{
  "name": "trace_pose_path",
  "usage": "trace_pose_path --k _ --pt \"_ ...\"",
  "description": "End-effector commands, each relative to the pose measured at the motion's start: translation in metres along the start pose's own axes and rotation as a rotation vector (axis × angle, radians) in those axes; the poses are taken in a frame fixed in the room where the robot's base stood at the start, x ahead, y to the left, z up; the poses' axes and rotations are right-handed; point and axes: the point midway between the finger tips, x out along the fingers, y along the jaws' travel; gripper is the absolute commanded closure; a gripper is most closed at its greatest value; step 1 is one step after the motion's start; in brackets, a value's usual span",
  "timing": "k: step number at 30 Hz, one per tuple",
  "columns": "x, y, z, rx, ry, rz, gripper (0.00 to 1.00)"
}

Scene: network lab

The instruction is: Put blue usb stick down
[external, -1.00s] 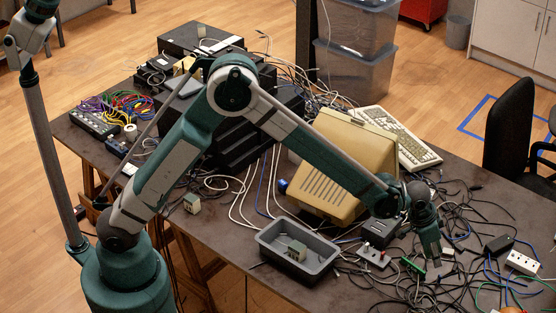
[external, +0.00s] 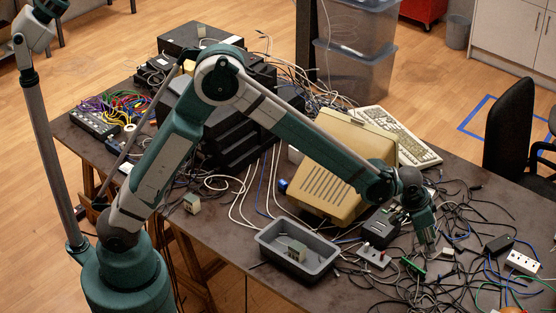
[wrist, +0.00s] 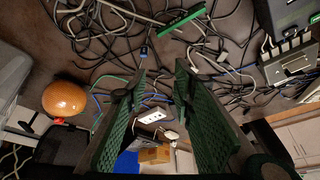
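My gripper (external: 430,248) is low over the cable tangle at the right part of the table. In the wrist view my gripper (wrist: 160,72) is open, its two green ridged fingers well apart, with nothing held between them. A small blue piece (wrist: 144,52) lies among the dark cables just beyond the left fingertip, apart from the fingers. It looks like the blue usb stick, but it is too small to be sure. I cannot make it out in the external view.
A green circuit board (wrist: 181,20) lies on the cables close by. A grey tray (external: 265,246) holding a small box stands left of my gripper. The beige monitor (external: 350,150) is behind it. A white power strip (external: 522,262) lies right. Loose cables cover most of this area.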

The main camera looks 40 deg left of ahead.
Motion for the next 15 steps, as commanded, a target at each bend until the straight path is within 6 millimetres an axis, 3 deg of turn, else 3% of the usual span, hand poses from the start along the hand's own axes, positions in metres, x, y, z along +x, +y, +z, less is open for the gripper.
trace_pose_path --k 15 --pt "-0.122 -0.119 0.039 -0.115 0.035 -0.049 0.74"
